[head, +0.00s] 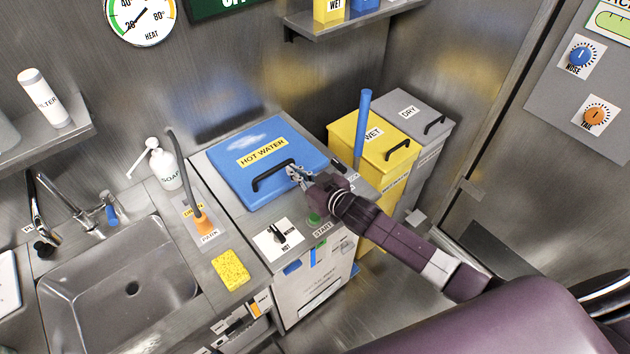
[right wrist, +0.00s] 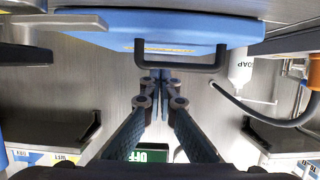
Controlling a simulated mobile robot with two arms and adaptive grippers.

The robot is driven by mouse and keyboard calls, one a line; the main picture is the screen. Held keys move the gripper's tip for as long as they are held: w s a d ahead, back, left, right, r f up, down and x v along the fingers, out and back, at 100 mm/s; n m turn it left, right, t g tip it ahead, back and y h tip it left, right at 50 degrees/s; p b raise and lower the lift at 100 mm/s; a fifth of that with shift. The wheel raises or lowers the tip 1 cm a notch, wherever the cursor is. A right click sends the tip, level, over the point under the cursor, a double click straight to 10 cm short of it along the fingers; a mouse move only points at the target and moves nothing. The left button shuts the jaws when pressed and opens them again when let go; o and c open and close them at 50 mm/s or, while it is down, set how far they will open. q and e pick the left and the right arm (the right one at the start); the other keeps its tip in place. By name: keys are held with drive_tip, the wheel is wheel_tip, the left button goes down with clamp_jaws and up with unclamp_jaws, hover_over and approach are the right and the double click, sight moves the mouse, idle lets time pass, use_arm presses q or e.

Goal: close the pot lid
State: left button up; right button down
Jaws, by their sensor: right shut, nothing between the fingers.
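The blue lid (head: 293,145), marked HOT WATER, lies over the top of the steel unit at the middle. It looks about flat; whether it is fully seated I cannot tell. Its black handle (head: 270,172) is on the front side. In the right wrist view the lid (right wrist: 225,30) shows edge-on, with the handle (right wrist: 182,67) close to the fingertips. My right gripper (head: 291,171) is shut and empty at the handle's right end; its fingertips also show in the right wrist view (right wrist: 160,76). Whether they touch the handle or lid I cannot tell. My left gripper is not in view.
A yellow WET bin (head: 372,150) with a blue upright stick (head: 362,125) and a grey DRY bin (head: 425,112) stand right of the unit. A sink (head: 125,290), soap bottle (head: 165,168) and yellow sponge (head: 230,270) are on the left. A shelf (head: 350,18) is above.

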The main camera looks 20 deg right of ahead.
drive_tip(key=v, duration=0.3)
drive_tip(key=f+b+v, duration=0.1)
drive_tip(key=v, duration=0.5)
drive_tip(key=shift+s+f, duration=0.1)
drive_tip(key=shift+s, duration=0.55)
drive_tip(key=s+d+f+m+g+h, duration=0.1)
drive_tip(key=s+f+g+h, duration=0.15)
drive_tip(key=s, duration=0.65)
drive_tip(key=s+d+f+g+h, duration=0.15)
drive_tip(key=s+g, duration=0.25)
drive_tip(key=s, duration=0.6)
drive_tip(key=s+f+m+g+h, duration=0.15)
drive_tip(key=s+g, duration=0.25)
drive_tip(key=s, duration=0.5)
wheel_tip(320, 180, down, 26)
drive_tip(key=s, duration=0.1)
drive_tip(key=s+d+f+g, duration=0.2)
drive_tip(key=s+f, duration=1.5)
drive_tip(key=s, duration=0.1)
drive_tip(key=shift+d+f+n+b, duration=0.25)
drive_tip(key=shift+d+n+b, duration=0.1)
drive_tip(key=shift+d+n, duration=0.1)
drive_tip(key=shift+y, duration=0.25)
drive_tip(key=c, duration=2.7)
unclamp_jaws()
